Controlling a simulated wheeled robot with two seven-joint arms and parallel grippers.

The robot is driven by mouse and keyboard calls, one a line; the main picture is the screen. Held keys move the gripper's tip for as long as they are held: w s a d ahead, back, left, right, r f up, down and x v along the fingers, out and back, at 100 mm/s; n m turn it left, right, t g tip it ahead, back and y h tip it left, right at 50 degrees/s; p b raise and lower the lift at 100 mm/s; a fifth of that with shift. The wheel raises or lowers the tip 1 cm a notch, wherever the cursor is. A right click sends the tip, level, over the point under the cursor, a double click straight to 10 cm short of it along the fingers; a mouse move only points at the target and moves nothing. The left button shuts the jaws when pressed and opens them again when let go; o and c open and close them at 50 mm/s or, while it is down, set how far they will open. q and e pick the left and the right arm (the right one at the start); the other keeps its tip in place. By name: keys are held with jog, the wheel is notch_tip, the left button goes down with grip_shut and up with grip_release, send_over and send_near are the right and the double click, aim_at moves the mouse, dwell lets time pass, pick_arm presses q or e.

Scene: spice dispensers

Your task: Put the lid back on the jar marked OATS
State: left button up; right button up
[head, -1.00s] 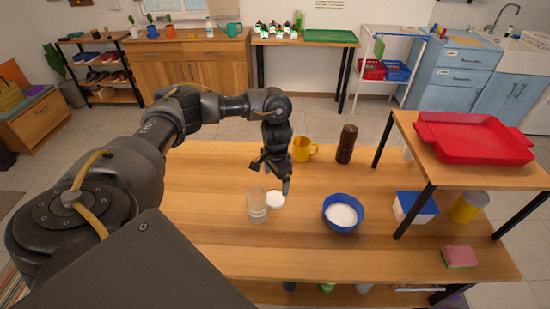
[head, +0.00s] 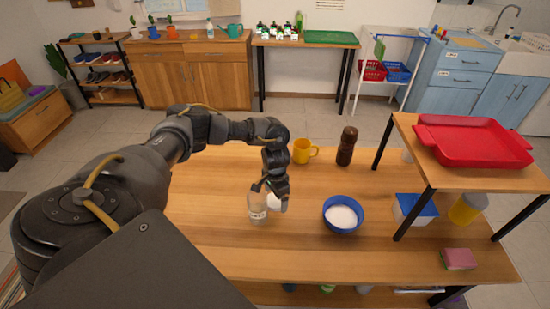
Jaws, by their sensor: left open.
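A clear glass jar (head: 257,211) stands upright on the wooden table, left of the blue bowl. It has no lid on it, and its marking is too small to read. A round white lid (head: 273,202) is right beside the jar, partly hidden by my gripper. My left gripper (head: 272,196) is open and low over the table, with its fingers around the lid. I cannot tell whether they touch it. My right gripper is not in view.
A blue bowl of white powder (head: 342,215) stands right of the lid. A yellow mug (head: 304,151) and a dark brown grinder (head: 346,147) are behind. A raised shelf with a red tray (head: 470,141) is at right. The front left tabletop is clear.

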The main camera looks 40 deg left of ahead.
aim_at(276, 200)
pick_arm(q)
jog(key=shift+f, duration=0.6)
jog(key=shift+c, duration=0.4)
jog(key=c, duration=1)
jog(key=shift+r, duration=0.2)
notch_tip(276, 200, up, 6)
jog(key=shift+w+r+b, duration=0.1)
jog(key=shift+r+b, duration=0.15)
jog(key=shift+b, duration=0.15)
notch_tip(276, 200, up, 11)
jog(key=p, duration=0.1)
jog(key=shift+r+p, duration=0.15)
jog(key=shift+p, duration=0.2)
